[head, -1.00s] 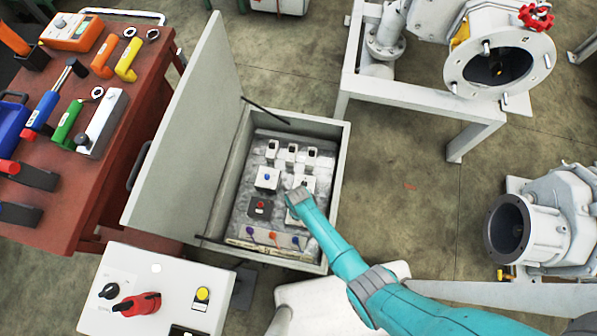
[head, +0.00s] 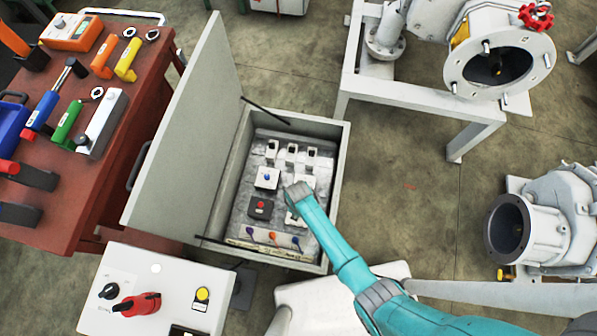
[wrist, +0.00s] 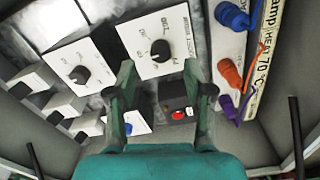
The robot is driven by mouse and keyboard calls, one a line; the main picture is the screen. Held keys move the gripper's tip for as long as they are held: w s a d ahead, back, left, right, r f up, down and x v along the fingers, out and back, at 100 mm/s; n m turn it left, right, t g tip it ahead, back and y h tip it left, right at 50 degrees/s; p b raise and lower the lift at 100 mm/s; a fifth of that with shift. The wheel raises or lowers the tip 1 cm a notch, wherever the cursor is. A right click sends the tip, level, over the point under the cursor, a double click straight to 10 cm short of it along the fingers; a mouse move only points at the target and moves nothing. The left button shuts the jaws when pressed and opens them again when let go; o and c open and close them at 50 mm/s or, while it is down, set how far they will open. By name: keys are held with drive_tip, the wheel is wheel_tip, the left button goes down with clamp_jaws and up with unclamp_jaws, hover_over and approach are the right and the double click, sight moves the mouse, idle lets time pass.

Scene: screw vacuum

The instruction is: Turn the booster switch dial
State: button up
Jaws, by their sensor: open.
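In the wrist view a black dial (wrist: 160,50) stands on a white box with ON and OFF marks, just ahead of my gripper (wrist: 158,72). The two fingers are open and spread to either side, with nothing between them. A second, similar black dial (wrist: 79,74) sits on a white box to the left. I cannot read which label says booster. In the head view my gripper (head: 297,192) is over the right side of the open control box (head: 339,185) and hides most of both dial boxes. I cannot tell whether the fingers touch the dial's box.
A red button (wrist: 179,115) and a blue button (wrist: 127,128) are close below the fingers. Orange, blue and purple plugs (wrist: 230,73) stand at the right. The box's open lid (head: 190,130) rises at the left. A red tool table (head: 130,95) stands beyond it.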

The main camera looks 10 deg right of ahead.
wheel_tip(320, 180, up, 7)
drive_tip(key=shift+r, duration=0.2)
idle(0.7)
